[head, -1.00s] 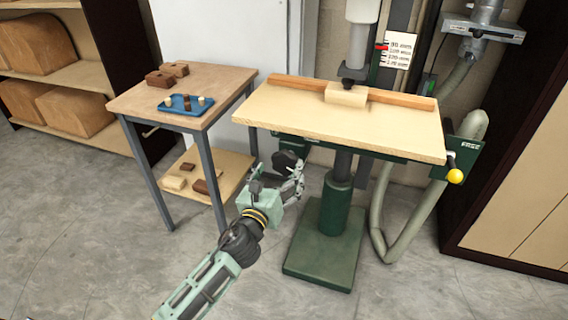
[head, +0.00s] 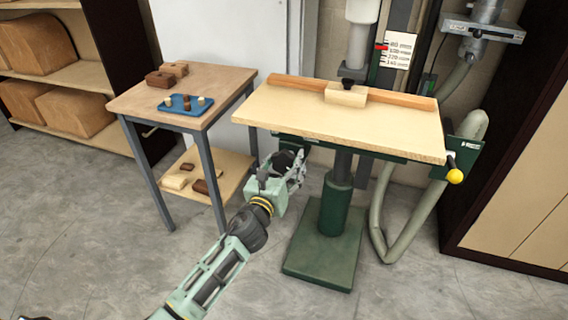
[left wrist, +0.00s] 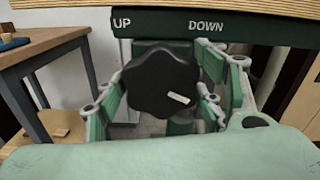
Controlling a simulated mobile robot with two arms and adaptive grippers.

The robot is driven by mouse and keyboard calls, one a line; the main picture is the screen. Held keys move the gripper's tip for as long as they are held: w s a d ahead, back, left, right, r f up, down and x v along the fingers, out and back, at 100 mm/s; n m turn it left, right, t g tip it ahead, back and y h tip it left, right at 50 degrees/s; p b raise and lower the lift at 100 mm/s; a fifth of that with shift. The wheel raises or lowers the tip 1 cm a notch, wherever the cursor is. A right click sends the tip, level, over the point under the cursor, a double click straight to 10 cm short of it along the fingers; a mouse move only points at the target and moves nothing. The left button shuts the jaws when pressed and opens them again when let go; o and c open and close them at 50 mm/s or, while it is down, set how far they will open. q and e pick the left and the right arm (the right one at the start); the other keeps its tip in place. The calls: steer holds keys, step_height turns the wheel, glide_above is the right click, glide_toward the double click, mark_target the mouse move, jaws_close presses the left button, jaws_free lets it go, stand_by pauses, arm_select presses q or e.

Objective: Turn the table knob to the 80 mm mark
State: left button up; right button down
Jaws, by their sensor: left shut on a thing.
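The black lobed table knob (left wrist: 162,82) sits under the front left of the drill table, below a green strip marked UP and DOWN. A small white mark is on its lower right face. My left gripper (left wrist: 160,95) has its fingers on both sides of the knob and is shut on it; it also shows in the head view (head: 292,172). The wooden table top (head: 350,118) stands on a green column. The white scale card (head: 398,49) is behind it at the upper right, with a red pointer (head: 381,47) at its left edge. Its figures are too small to read surely.
A yellow-ended handle (head: 455,176) sticks out at the table's right by a green plate. A wooden block (head: 345,95) lies against the fence (head: 400,101). A side table (head: 180,88) with a blue tray (head: 185,105) stands left. A hose runs at the right.

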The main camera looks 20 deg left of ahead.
arm_select(q)
steer(key=shift+c, duration=1.1)
steer(key=shift+n, duration=0.3)
